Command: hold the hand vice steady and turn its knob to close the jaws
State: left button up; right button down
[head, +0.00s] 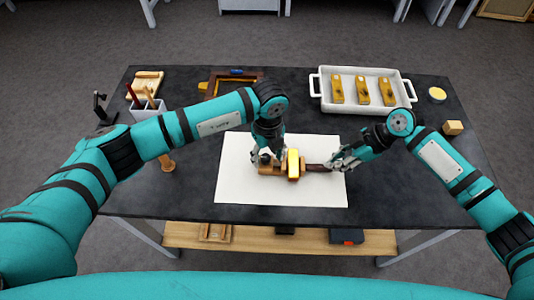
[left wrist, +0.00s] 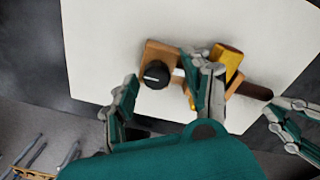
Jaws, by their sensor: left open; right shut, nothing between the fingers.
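The hand vice (head: 270,171) lies on a white sheet (head: 237,185), its wooden body to the left and its dark handle (head: 318,168) to the right. A gold piece (head: 293,164) sits at its middle; in the left wrist view the gold piece (left wrist: 228,62) is partly hidden by a finger. The black knob (left wrist: 156,74) shows on the wooden end. My left gripper (head: 266,158) is open over that end; its fingers (left wrist: 163,90) stand on either side of the knob, apart from it. My right gripper (head: 333,164) is shut and empty at the handle's end; I cannot tell whether it touches.
A white tray (head: 395,107) with several gilt pieces stands at the back right. A pen cup (head: 148,112), a wooden frame (head: 205,86) and a wooden post (head: 168,164) are on the left. A yellow dish (head: 437,94) and small block (head: 453,128) lie far right. The front of the table is clear.

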pick_arm(q)
grip_shut()
